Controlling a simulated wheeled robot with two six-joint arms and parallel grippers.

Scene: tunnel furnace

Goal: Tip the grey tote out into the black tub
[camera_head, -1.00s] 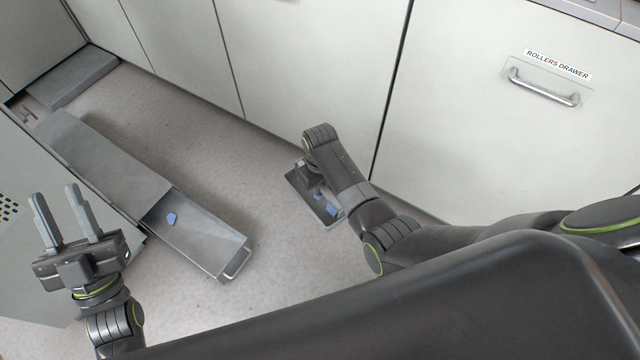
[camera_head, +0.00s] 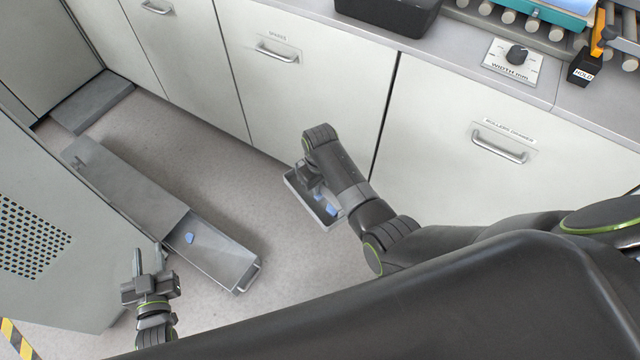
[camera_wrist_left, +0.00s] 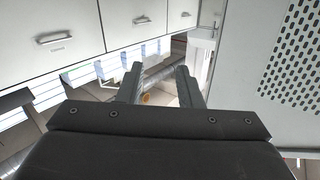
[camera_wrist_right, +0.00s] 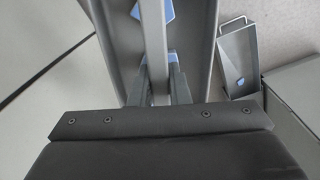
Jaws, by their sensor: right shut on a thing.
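The grey tote (camera_head: 330,218) is a small open tray with blue pieces (camera_head: 328,207) in it, held clear above the floor. My right gripper (camera_head: 312,185) is shut on its central handle bar. In the right wrist view the bar (camera_wrist_right: 157,45) stands between the fingers (camera_wrist_right: 158,88), with blue pieces on both sides. The arm hides part of the tote. The black tub (camera_head: 385,14) sits on the counter at the top, cut off by the frame edge; its inside is not visible. My left gripper (camera_head: 148,264) is open and empty at lower left; its fingers also show in the left wrist view (camera_wrist_left: 160,85).
A long grey drawer (camera_head: 222,255) with a blue piece (camera_head: 189,238) in it is pulled out low at left. White cabinets with handles stand under the counter (camera_head: 450,50). A roller conveyor (camera_head: 515,22) and a width knob (camera_head: 516,55) are to the tub's right.

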